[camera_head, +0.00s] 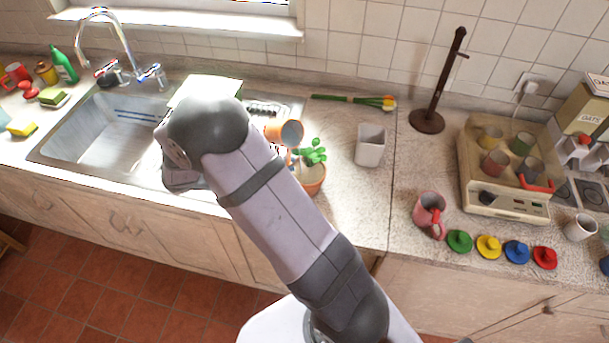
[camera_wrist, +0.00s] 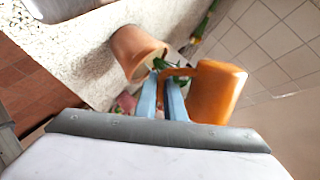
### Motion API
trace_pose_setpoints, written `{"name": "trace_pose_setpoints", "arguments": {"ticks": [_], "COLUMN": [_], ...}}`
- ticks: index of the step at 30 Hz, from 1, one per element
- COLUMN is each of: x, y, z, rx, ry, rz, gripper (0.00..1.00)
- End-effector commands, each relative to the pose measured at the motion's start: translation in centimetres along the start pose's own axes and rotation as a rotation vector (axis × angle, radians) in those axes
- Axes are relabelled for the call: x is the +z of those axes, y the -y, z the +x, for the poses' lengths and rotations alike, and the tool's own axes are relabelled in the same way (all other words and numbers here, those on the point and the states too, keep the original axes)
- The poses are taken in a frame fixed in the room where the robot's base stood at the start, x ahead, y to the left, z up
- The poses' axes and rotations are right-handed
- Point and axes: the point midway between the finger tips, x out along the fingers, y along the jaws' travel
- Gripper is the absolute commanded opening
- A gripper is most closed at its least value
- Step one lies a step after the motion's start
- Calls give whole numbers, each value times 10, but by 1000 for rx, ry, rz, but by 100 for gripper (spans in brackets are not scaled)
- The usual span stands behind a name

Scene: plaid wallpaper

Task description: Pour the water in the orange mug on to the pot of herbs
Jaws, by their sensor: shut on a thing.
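The orange mug (camera_head: 272,128) is held up behind the herb pot in the head view, tilted with its grey mouth facing right. In the wrist view the mug (camera_wrist: 222,92) is right of my fingers, its handle between them. My gripper (camera_wrist: 168,90) is shut on that handle; in the head view my arm mostly hides it. The terracotta pot (camera_head: 316,187) stands on the counter just below and right of the mug, with green herbs (camera_head: 314,152) at its top. The pot (camera_wrist: 130,52) also shows in the wrist view, left of the mug. I see no water stream.
A white square container (camera_head: 370,146) stands right of the pot. A pink mug (camera_head: 430,207) and several coloured lids (camera_head: 488,246) are farther right, near a tray-like appliance with cups (camera_head: 512,195). The sink (camera_head: 105,135) is left. A dark wooden stand (camera_head: 440,85) rises at the back.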

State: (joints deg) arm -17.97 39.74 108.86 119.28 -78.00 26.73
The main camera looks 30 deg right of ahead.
Motion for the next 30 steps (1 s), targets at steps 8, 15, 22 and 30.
{"name": "trace_pose_setpoints", "arguments": {"ticks": [8,15,22,30], "x": [3,3,3,4], "y": [3,4,4,4], "z": [-2,-2,-2,-2], "rx": [-3,-6,-9,-11], "ry": [37,43,47,53], "rz": [66,78,85,96], "gripper": [0,0,0,0]}}
